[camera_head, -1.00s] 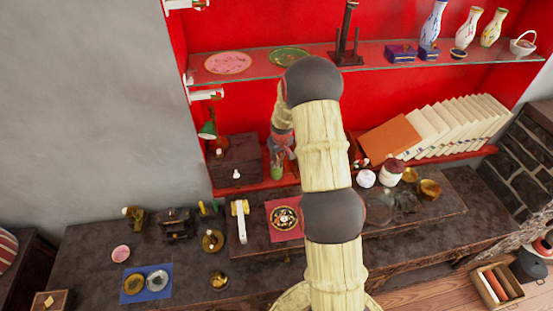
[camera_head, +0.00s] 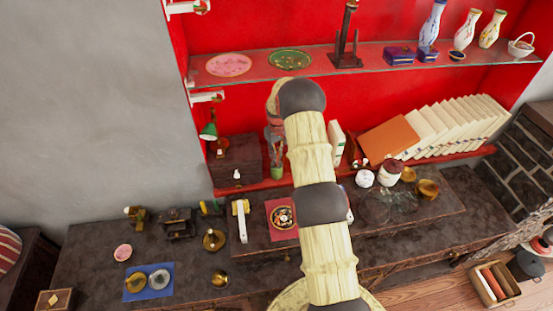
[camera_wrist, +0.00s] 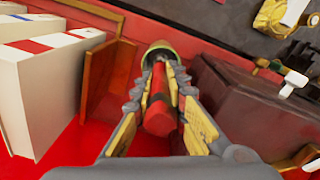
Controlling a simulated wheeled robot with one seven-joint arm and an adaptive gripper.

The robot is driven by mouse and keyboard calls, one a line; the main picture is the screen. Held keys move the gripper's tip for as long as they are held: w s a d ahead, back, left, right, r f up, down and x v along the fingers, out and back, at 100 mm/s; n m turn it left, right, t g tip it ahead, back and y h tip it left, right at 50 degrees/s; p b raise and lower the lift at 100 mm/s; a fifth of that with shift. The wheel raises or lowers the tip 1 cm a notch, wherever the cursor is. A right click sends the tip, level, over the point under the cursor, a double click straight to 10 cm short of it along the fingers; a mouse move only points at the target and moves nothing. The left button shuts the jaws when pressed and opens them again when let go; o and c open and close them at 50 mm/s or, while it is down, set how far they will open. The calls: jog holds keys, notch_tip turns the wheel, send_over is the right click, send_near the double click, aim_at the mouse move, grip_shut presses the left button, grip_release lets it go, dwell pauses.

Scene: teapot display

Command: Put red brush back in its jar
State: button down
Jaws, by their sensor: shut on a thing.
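My gripper (camera_wrist: 158,78) is shut on the red brush (camera_wrist: 160,108). Its red handle runs between the two fingers, with its thick end towards the wrist camera. A round jar with an olive-green rim (camera_wrist: 159,52) lies just beyond the fingertips, in line with the brush. In the head view the green jar (camera_head: 277,172) stands on the red lower shelf, with my gripper (camera_head: 276,138) right above it. The fingers hide the brush's far end, so I cannot tell how deep it sits in the jar.
A dark brown box (camera_head: 234,158) stands close left of the jar. White books (camera_head: 337,143) stand to its right, and a leaning orange book (camera_head: 390,137) is farther right. The glass shelf (camera_head: 385,60) with plates and vases runs above.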

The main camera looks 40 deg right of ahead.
aim_at(276, 145)
jog(key=shift+s+f, duration=0.15)
jog(key=shift+f, duration=1.1)
jog(key=shift+a, duration=0.1)
jog(key=shift+f, duration=0.2)
jog(key=c, duration=1.8)
grip_release()
jog(key=shift+r, duration=0.2)
notch_tip(276, 145, up, 8)
jog(key=shift+f+b, duration=0.25)
jog(key=shift+b, duration=0.15)
